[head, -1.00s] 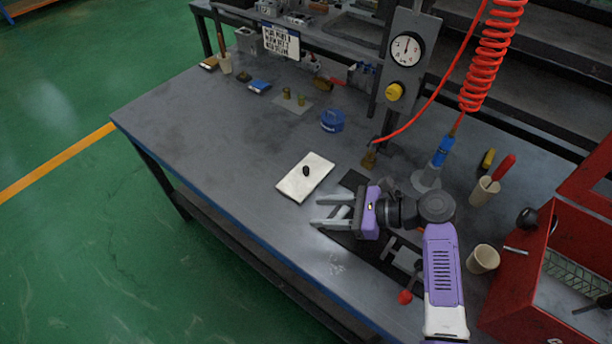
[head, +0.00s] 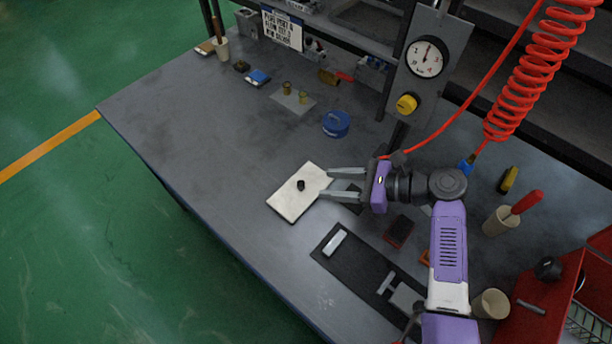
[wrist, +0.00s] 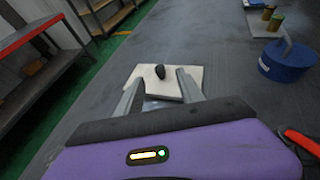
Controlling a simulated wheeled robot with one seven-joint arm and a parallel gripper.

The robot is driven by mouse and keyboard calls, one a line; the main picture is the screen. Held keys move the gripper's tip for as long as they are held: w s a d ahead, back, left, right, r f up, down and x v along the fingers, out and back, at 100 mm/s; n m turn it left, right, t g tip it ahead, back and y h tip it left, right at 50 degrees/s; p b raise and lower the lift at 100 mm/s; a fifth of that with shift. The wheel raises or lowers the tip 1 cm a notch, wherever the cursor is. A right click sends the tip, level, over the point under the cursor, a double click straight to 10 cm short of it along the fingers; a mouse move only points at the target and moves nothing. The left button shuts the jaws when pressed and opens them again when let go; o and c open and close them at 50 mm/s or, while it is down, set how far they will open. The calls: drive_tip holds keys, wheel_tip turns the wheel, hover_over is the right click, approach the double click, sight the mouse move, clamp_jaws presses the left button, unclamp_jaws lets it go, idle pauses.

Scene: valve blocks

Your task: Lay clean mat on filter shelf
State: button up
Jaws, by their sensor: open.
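A white, flat, rectangular mat (head: 290,205) lies on the grey bench top, with a small black object (head: 301,185) on it. In the wrist view the mat (wrist: 145,90) lies straight ahead, with the black object (wrist: 160,72) between the finger lines. My gripper (head: 325,183) is open and empty at the mat's right edge, with its fingers pointing left over or beside that edge. I cannot tell whether they touch it. No filter shelf can be made out for certain.
A blue round container (head: 336,124) stands behind the mat. A gauge panel (head: 424,62) and red coiled hose (head: 530,75) rise behind.

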sight(306, 191)
drive_tip(key=shift+x, duration=1.2)
drive_tip(key=shift+f+x, duration=0.2)
drive_tip(key=shift+x, duration=1.15)
drive_tip(key=shift+f+x, duration=0.2)
drive_tip(key=shift+x, duration=1.15)
drive_tip(key=shift+s+d, duration=0.15)
clamp_jaws()
